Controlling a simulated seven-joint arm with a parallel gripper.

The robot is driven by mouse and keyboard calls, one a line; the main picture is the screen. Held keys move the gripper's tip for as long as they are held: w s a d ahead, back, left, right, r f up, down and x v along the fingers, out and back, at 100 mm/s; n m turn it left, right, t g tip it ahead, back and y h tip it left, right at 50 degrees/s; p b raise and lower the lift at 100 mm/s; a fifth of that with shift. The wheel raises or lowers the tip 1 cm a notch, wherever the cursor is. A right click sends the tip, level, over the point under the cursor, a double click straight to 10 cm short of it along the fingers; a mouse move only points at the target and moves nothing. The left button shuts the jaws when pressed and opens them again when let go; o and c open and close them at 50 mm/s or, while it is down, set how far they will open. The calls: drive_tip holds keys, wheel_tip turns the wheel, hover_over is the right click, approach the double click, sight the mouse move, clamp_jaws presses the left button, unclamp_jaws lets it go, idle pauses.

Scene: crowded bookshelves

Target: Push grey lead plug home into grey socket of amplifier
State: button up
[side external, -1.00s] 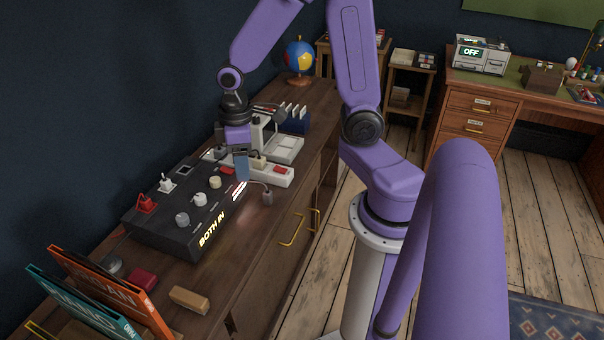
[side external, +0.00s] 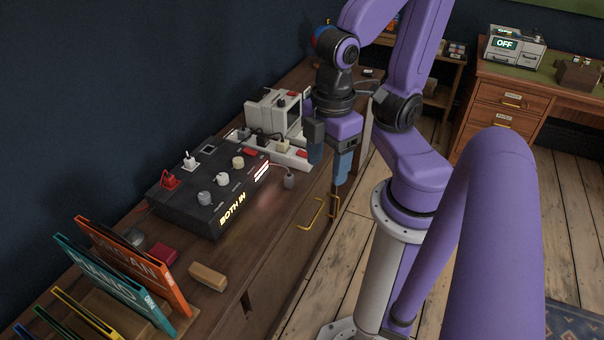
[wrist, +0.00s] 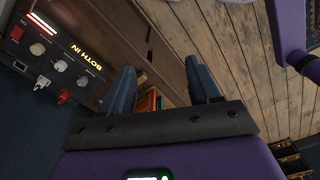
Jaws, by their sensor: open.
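The amplifier (side external: 180,205) is a black box on the cabinet, with a lit "BOTH IN" display. A pale grey-white plug (side external: 189,160) stands upright in its top near the back edge, beside a red plug (side external: 170,180). In the wrist view the amplifier (wrist: 22,48) is at upper left, with the pale plug (wrist: 41,82) and red plug (wrist: 64,96) both in its top. Whether the pale plug is fully seated is too small to tell. My gripper (side external: 328,170) is open and empty, off to the right of the amplifier by the cabinet's front edge; its fingers (wrist: 158,82) are spread.
A white power strip (side external: 296,158) and a white device (side external: 262,116) stand behind the amplifier. A small grey piece hangs on a thin lead (side external: 289,182) at its right end. Books (side external: 140,262) and a wooden block (side external: 208,276) are at the near end.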

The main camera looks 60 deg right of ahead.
drive_tip(key=shift+w, duration=0.1)
drive_tip(key=w+d+f, duration=0.1)
drive_tip(key=w+f, duration=0.1)
drive_tip(key=w, duration=0.6)
drive_tip(key=n+h, duration=0.2)
drive_tip(key=n, duration=0.1)
hover_over(289, 174)
drive_tip(key=a, duration=0.2)
wheel_tip(289, 174, down, 14)
drive_tip(key=r, duration=0.1)
drive_tip(key=shift+d+f, duration=0.25)
drive_tip(key=shift+f, duration=1.75)
drive_tip(key=shift+d+f, duration=0.25)
drive_tip(key=shift+f, duration=1.7)
drive_tip(key=shift+d+f, duration=0.25)
drive_tip(key=shift+f, duration=1.75)
drive_tip(key=shift+f, duration=0.1)
drive_tip(key=shift+d+f, duration=0.2)
drive_tip(key=shift+f, duration=1.05)
drive_tip(key=shift+d+f, duration=0.15)
drive_tip(key=shift+f, duration=1.1)
